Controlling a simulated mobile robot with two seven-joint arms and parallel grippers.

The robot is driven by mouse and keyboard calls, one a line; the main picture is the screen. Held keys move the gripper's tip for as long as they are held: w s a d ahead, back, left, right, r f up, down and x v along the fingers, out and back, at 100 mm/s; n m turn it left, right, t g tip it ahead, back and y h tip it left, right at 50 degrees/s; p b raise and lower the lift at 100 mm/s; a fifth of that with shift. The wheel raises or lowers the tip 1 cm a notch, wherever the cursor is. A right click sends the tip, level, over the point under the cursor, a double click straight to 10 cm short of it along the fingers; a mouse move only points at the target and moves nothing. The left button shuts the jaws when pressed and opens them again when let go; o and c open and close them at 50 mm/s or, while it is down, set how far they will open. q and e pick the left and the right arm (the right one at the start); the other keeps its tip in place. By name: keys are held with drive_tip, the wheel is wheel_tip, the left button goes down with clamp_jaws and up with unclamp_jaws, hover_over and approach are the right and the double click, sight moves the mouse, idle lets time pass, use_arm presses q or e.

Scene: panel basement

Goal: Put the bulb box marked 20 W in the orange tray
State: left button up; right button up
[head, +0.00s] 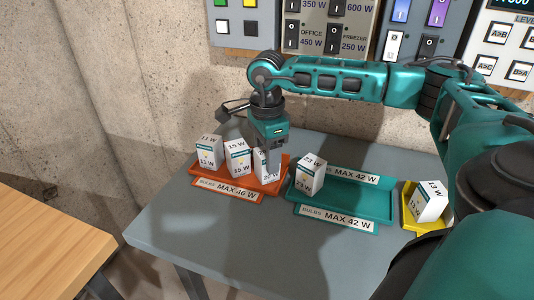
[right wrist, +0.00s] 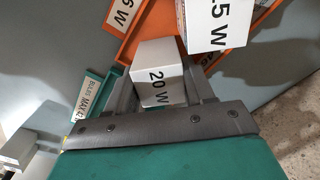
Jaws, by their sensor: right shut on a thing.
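The bulb box marked 20 W (head: 269,172) is a small white box at the right end of the orange tray (head: 231,187). My right gripper (head: 271,147) reaches down from above and is shut on it. In the right wrist view the box (right wrist: 157,73) sits between the two fingers, its 20 W face toward the camera, with the orange tray (right wrist: 147,35) around and behind it. Whether its base touches the tray floor is hidden. The 15 W box (head: 238,158) and the 11 W box (head: 208,152) stand in the same tray to its left. My left gripper is out of view.
A teal tray (head: 362,203) marked MAX 42 W holds a 23 W box (head: 311,176) at its left end. A yellow tray (head: 413,213) with a 13 W box (head: 432,203) is at the right. Panels with switches (head: 336,25) hang on the wall behind. The grey table's front left (head: 190,232) is clear.

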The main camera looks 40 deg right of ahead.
drive_tip(key=shift+f, duration=0.2)
drive_tip(key=o, duration=1)
drive_tip(key=shift+r, duration=0.1)
wheel_tip(320, 180, up, 12)
drive_tip(key=shift+r, duration=0.15)
